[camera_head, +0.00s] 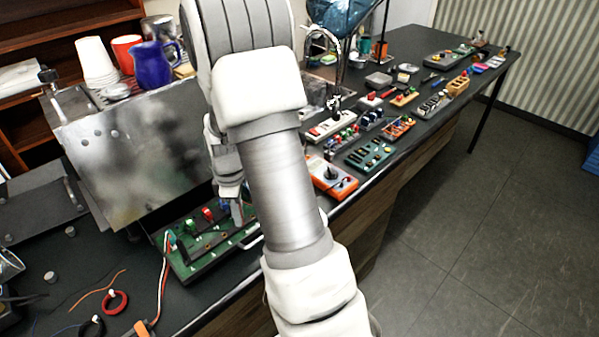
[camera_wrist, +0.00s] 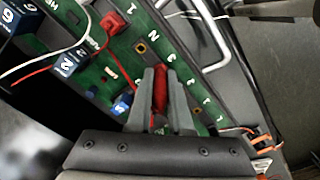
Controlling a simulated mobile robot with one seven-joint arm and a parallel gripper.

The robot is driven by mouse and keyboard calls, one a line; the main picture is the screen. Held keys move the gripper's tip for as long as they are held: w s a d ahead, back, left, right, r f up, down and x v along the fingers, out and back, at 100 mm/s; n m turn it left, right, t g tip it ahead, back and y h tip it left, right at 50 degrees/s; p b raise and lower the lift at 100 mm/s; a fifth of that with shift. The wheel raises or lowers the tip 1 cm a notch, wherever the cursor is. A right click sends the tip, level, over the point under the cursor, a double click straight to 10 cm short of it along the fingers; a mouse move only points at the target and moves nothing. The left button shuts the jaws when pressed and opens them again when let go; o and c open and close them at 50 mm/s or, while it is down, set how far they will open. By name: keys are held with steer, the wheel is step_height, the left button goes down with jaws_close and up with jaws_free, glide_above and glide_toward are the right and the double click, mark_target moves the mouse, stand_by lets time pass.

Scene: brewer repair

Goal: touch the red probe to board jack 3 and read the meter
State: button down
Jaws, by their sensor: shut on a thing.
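My gripper (camera_wrist: 160,85) is shut on the red probe (camera_wrist: 160,92), which stands between the two grey fingers in the wrist view. Its tip is hidden, so I cannot tell whether it touches anything. The fingers are over the green board (camera_wrist: 95,75), beside a row of white numerals. A square brass-coloured jack (camera_wrist: 141,47) shows just beyond the fingertips; I cannot tell its number. In the head view my gripper (camera_head: 236,212) is at the right part of the green board (camera_head: 190,262). An orange meter (camera_head: 331,180) lies right of my arm, its reading not legible.
A metal brewer housing (camera_head: 140,140) stands behind the board, with a blue pitcher (camera_head: 152,62) on top. Red and white wires (camera_head: 163,270) cross the board's left end. Several small devices crowd the bench to the right. A red wire ring (camera_head: 115,302) lies at front left.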

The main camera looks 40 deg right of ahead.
steer(key=c, duration=0.8)
jaws_free()
steer(key=shift+o, duration=0.2)
steer(key=shift+r, duration=0.1)
step_height(320, 180, up, 17)
steer(key=shift+r, duration=0.15)
steer(key=s+a+r+m+t, duration=0.2)
steer(key=s+a, duration=0.4)
steer(key=s, duration=0.3)
steer(key=s+a+r+m+t, duration=0.3)
steer(key=s+a+r+m, duration=0.2)
steer(key=s, duration=0.4)
steer(key=a+m, duration=0.1)
steer(key=m, duration=0.1)
steer(key=shift+s+r+m+t, duration=0.2)
steer(key=shift+s+m+t, duration=0.1)
steer(key=shift+s, duration=0.1)
